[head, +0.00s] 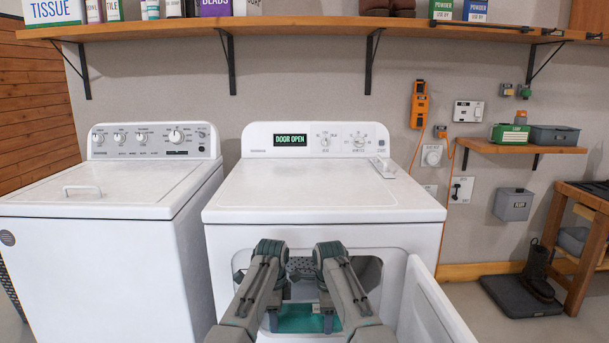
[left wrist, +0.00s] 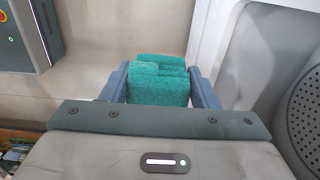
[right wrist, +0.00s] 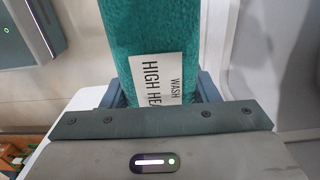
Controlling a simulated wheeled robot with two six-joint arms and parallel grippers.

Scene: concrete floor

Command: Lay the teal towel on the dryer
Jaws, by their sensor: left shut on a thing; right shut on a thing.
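The teal towel (head: 300,318) shows between my two hands, low in front of or within the open doorway of the white dryer (head: 325,190); I cannot tell how deep. My left gripper (head: 273,319) is shut on the towel, which looks like a folded bundle between its fingers in the left wrist view (left wrist: 158,88). My right gripper (head: 328,320) is also shut on the towel. In the right wrist view the towel (right wrist: 150,30) is a long strip with a white care label.
The dryer door (head: 432,305) hangs open at the right of the doorway. A white washer (head: 110,190) stands close on the left. A wooden shelf (head: 300,27) with boxes and bottles runs above both machines. A bench (head: 590,205) and boots (head: 538,272) are at the right.

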